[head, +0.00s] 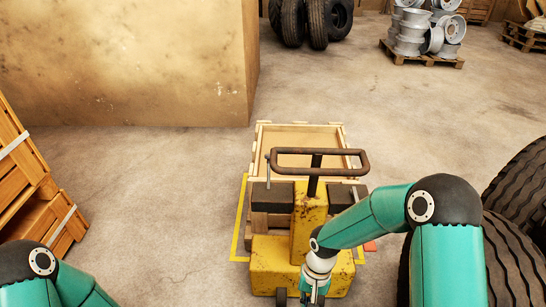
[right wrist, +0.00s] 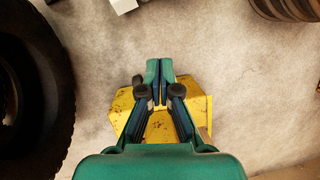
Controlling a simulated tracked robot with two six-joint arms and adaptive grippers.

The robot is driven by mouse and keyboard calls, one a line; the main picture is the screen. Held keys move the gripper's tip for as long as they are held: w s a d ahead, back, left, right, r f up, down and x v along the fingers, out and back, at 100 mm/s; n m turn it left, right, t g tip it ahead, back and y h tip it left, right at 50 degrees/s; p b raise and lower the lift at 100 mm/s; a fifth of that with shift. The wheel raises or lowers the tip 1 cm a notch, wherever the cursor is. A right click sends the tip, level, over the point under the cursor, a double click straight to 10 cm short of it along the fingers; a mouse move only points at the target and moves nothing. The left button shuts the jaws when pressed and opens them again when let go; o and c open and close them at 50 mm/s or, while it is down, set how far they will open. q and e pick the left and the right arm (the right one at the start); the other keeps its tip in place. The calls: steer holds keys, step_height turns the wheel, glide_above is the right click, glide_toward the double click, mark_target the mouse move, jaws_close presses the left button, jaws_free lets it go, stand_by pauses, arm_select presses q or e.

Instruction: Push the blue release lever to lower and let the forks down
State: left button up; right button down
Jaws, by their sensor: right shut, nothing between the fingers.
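A worn yellow pallet truck (head: 270,264) with a dark loop handle (head: 356,160) stands at the lower middle of the head view. A wooden crate (head: 262,137) is behind its handle; the forks are hidden. My right gripper (head: 314,300) is low at the truck's near side, partly cut off by the frame's bottom edge. In the right wrist view my right gripper (right wrist: 160,68) is shut and empty, above part of the yellow truck (right wrist: 124,101). I cannot make out the blue release lever. My left arm shows at the lower left, its gripper out of view.
A yellow line (head: 238,232) marks the floor around the truck. Large tyres (head: 521,180) stand close on the right, and wooden crates (head: 20,160) on the left. A beige block (head: 130,65) stands behind left. Rims (head: 410,35) on a pallet are far right. Open floor lies between.

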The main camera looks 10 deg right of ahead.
arm_select(q)
step_height(320, 180, down, 3)
steer(key=shift+r+b, duration=0.1)
steer(key=shift+b, duration=0.95)
arm_select(e)
steer(key=s+a+f+n+t+y, duration=0.1)
steer(key=s+a+f+t+y, duration=0.1)
steer(key=s+f, duration=0.7)
steer(key=shift+a+f+n+t, duration=0.2)
steer(key=shift+f+n+t, duration=0.2)
steer(key=shift+f+t, duration=0.35)
steer(key=shift+f, duration=0.1)
